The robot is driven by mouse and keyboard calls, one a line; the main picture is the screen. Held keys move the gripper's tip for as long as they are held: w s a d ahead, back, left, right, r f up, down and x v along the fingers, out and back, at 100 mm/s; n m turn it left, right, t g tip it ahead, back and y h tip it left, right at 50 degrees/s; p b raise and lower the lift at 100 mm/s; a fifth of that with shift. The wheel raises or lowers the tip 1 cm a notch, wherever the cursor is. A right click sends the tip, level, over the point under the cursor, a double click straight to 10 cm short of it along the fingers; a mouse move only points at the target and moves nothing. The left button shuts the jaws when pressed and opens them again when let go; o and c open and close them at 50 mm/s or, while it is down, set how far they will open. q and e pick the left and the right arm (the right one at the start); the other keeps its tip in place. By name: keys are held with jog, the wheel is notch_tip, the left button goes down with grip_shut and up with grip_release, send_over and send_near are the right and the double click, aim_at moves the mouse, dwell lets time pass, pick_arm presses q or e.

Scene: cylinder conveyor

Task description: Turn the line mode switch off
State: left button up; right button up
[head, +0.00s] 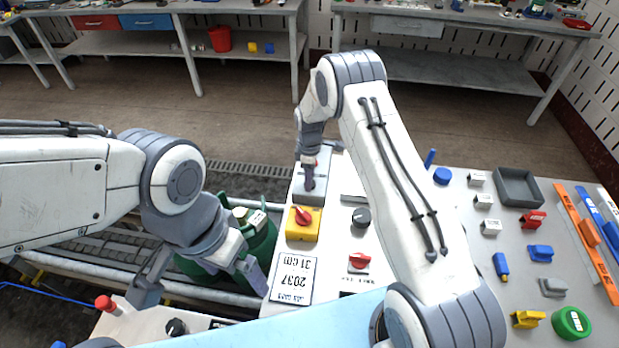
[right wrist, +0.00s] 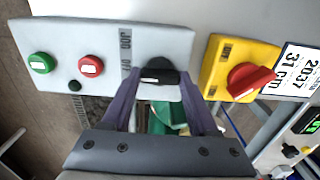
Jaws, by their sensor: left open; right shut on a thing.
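A grey control box (right wrist: 110,45) carries a black selector knob (right wrist: 158,76), which appears to be the line mode switch. Its handle lies roughly sideways in the right wrist view, beside printed labels that I can only partly read. My right gripper (right wrist: 160,92) has its two fingers on either side of the knob and is shut on it. In the head view my right gripper (head: 309,182) hides the knob on the grey box (head: 316,158). My left gripper (head: 200,284) is open beside green cylinders (head: 262,243) at the conveyor.
The box also has green (right wrist: 41,63) and red (right wrist: 90,66) buttons. Next to it is a yellow box (right wrist: 213,75) with a red knob (right wrist: 250,80). A 2037 label card (head: 292,279) lies nearby. Small blocks and a grey tray (head: 540,190) stand on the right table.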

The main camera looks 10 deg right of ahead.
jog(key=o, duration=1.4)
jog(key=shift+r, duration=0.1)
notch_tip(320, 180, up, 10)
jog(key=b, duration=0.3)
jog(key=shift+r, duration=0.15)
notch_tip(320, 180, down, 10)
jog(key=p, duration=0.3)
jog(key=shift+f, duration=0.25)
